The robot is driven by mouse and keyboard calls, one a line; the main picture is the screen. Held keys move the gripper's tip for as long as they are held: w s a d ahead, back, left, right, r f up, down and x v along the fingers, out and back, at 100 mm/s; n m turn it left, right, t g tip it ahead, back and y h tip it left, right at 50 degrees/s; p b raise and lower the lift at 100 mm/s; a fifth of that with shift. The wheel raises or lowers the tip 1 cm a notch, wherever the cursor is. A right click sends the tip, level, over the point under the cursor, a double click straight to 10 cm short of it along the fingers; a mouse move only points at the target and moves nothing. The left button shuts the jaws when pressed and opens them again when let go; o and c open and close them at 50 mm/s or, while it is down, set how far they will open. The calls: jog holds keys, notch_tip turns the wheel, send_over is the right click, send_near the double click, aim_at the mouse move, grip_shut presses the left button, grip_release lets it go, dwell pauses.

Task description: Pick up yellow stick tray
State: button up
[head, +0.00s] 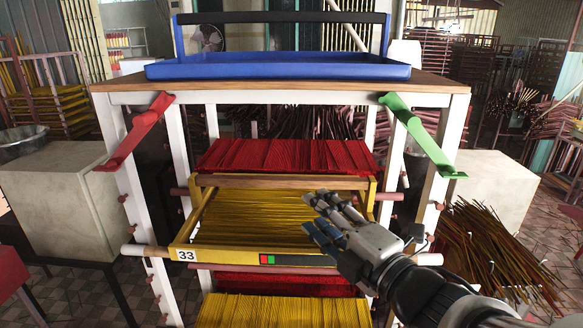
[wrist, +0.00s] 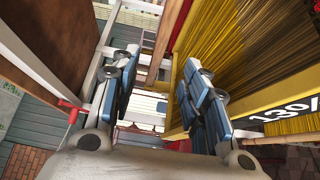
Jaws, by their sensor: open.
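The yellow stick tray (head: 215,258) sits in the middle of a white rack, full of thin yellow sticks. Its front board carries a 33 label and a red and green patch. My gripper (head: 318,213) is open and shows over the tray's front right part, hiding some of it. In the wrist view the tray (wrist: 183,30) lies to the right of the right finger, with part of a number label at the edge. In that view the open gripper (wrist: 158,64) has no tray edge gripped between its fingers. Whether a finger touches the tray is unclear.
Red sticks (head: 285,155) lie on the level above, more red sticks (head: 280,284) below, then another yellow batch (head: 280,311). White rack posts (head: 437,187) flank the tray. A blue tray (head: 280,71) stands on top. Loose sticks (head: 490,250) lie at the right.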

aim_at(284, 184)
jog(key=p+x, duration=0.4)
jog(key=shift+r+p, duration=0.2)
jog(key=shift+p, duration=0.1)
jog(key=x, duration=0.5)
jog(key=shift+w+d+f, duration=0.1)
jog(key=shift+f, duration=0.2)
jog(key=x, duration=0.5)
jog(key=shift+w+a+p, duration=0.2)
jog(key=shift+w+p, duration=0.1)
jog(key=shift+c, duration=0.6)
grip_shut()
